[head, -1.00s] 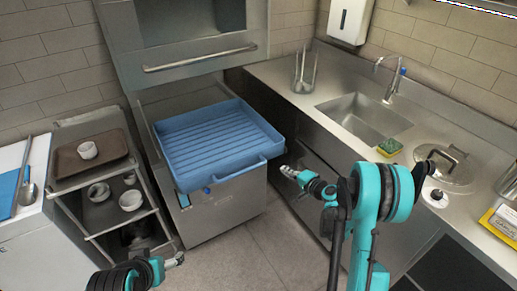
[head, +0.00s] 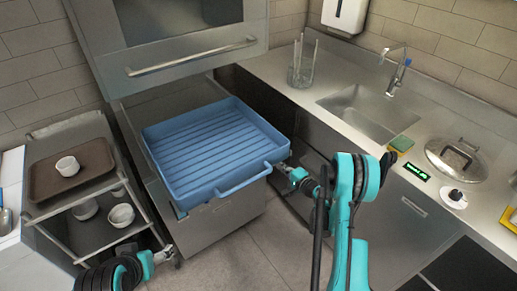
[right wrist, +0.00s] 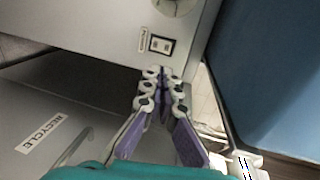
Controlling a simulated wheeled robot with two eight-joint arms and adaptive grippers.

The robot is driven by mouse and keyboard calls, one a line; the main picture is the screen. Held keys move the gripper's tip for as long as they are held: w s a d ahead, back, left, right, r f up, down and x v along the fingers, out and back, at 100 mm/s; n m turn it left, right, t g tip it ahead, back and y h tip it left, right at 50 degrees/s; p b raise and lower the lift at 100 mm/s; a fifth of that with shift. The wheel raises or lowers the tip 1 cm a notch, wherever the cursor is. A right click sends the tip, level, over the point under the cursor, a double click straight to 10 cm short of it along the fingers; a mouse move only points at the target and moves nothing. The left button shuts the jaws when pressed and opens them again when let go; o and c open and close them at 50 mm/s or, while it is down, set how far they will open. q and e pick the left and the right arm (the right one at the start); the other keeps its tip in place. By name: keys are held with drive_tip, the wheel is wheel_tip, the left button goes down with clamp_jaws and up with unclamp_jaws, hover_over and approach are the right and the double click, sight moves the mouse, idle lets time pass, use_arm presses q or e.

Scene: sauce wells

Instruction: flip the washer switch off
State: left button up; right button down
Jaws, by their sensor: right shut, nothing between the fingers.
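The washer (head: 215,228) is a steel cabinet with its hood raised and a blue rack (head: 205,150) on top. In the right wrist view a small dark-framed switch with white faces (right wrist: 160,44) is on the washer's pale panel (right wrist: 90,30), beside a small label. Which way it is set I cannot tell. My right gripper (right wrist: 164,73) is shut and empty, its tips just below the switch in that view; contact is unclear. In the head view the right gripper (head: 282,167) is by the washer's right side. My left gripper (head: 166,254) is low, near the cart; its jaws are too small to read.
A cart (head: 45,215) with a brown tray (head: 95,165) and bowls stands left of the washer. The steel counter (head: 275,75) at right holds a sink (head: 365,112), sponge (head: 402,143), pot lid (head: 445,165) and green-lit display (head: 416,172). Floor shows in front.

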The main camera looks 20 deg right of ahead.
drive_tip(key=r+b+x, duration=0.1)
drive_tip(key=x, duration=1.3)
drive_tip(key=shift+b, duration=0.35)
drive_tip(key=shift+w+a+r, duration=0.1)
drive_tip(key=shift+w+r, duration=0.05)
drive_tip(key=shift+w+a+r+g+p, duration=0.1)
drive_tip(key=shift+w+g+p, duration=0.25)
drive_tip(key=shift+g, duration=0.05)
